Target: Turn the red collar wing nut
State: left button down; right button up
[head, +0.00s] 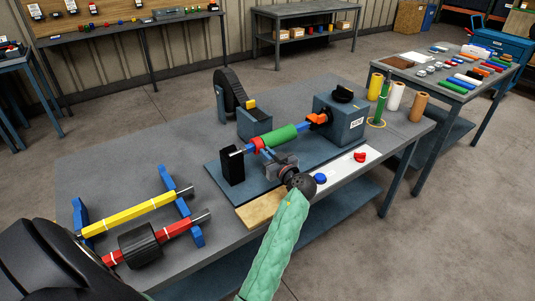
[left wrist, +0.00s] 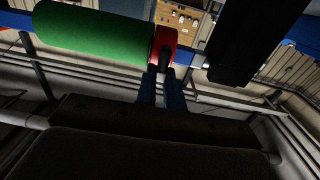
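The red collar (head: 257,145) sits on the shaft at the left end of the green roller (head: 281,136). In the left wrist view the red collar (left wrist: 164,40) is at top centre, beside the green roller (left wrist: 95,32). A small dark part shows on its underside; its wing shape is not clear. My left gripper (head: 267,153) reaches the collar from the front, below the shaft. In the left wrist view its two blue fingers (left wrist: 162,76) point up at the collar's underside with a narrow gap between them. Whether they clamp the nut is unclear. My right gripper is out of view.
A black upright block (head: 231,166) stands left of the collar, and a grey motor box (head: 341,118) stands right. A yellow roller (head: 140,213) and a red roller (head: 175,228) lie on blue stands at front left. A white strip (head: 340,170) holds blue and red knobs.

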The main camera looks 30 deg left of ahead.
pick_arm(q)
jog(key=m, duration=0.1)
jog(key=m+b, duration=0.1)
jog(key=m, duration=0.1)
jog(key=m+b, duration=0.1)
jog(key=m, duration=0.1)
jog(key=shift+w+d+f, duration=0.15)
jog(key=shift+w+d, duration=0.05)
jog(key=shift+w, duration=0.1)
jog(key=shift+w+m, duration=0.1)
jog(key=shift+m, duration=0.8)
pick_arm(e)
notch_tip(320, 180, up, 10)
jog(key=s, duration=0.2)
pick_arm(q)
jog(key=shift+w+d+f+m+p, duration=0.15)
jog(key=shift+m+p, duration=0.3)
jog(key=shift+m, duration=1.4)
jog(key=shift+w+a+f+m+p, duration=0.1)
jog(key=shift+f+m+p, duration=0.3)
jog(key=shift+m, duration=1.5)
jog(key=shift+w+d+f+m+p, duration=0.1)
jog(key=shift+m+p, duration=0.45)
jog(key=shift+m, duration=1.3)
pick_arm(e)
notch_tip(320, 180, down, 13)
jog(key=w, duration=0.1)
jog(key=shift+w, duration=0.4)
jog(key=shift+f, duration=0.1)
